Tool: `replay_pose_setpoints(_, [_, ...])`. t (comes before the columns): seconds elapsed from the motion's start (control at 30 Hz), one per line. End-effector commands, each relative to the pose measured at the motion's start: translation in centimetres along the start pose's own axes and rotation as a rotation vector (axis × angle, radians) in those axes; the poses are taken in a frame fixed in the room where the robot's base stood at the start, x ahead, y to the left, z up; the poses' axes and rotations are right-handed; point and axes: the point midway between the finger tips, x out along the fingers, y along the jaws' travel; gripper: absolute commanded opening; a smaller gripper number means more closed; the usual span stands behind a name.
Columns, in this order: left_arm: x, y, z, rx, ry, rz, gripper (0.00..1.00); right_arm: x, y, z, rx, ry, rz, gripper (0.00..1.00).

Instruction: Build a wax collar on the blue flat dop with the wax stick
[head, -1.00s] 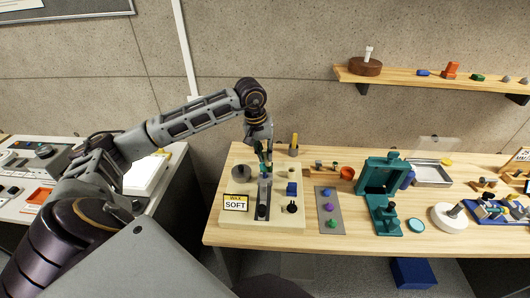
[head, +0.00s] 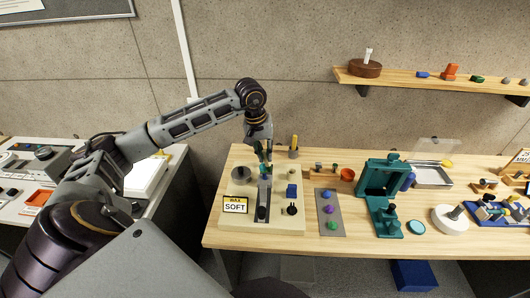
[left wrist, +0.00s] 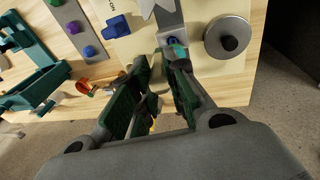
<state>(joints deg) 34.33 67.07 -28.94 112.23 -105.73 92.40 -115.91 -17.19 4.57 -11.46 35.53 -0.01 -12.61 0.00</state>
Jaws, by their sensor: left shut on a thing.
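My left gripper (head: 265,163) points down over the cream wax station (head: 240,217) and is shut on a thin teal stick, taken to be the wax stick (left wrist: 178,50). The stick shows at the fingertips in the left wrist view, and the fingers (left wrist: 164,65) hide part of it. Just below its tip is a small blue piece (left wrist: 172,42), probably the blue flat dop, above the station's dark strip (head: 262,213). I cannot tell whether stick and dop touch. My right gripper is not in view.
The station carries a "WAX SOFT" sign (head: 235,205), a grey round pot (head: 241,175), a blue block (head: 291,190) and a black knob (head: 292,209). A grey strip with coloured dops (head: 330,226) and a teal press (head: 382,180) stand to the right. A yellow-topped holder (head: 294,148) stands behind.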

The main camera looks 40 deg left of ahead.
Motion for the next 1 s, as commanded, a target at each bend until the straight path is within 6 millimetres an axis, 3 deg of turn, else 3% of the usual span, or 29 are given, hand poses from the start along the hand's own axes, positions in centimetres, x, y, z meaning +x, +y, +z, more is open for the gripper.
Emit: replay_pose_setpoints(1.0, [-0.07, 0.09, 0.90, 0.000, 0.000, 0.000, 0.00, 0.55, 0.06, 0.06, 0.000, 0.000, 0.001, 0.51])
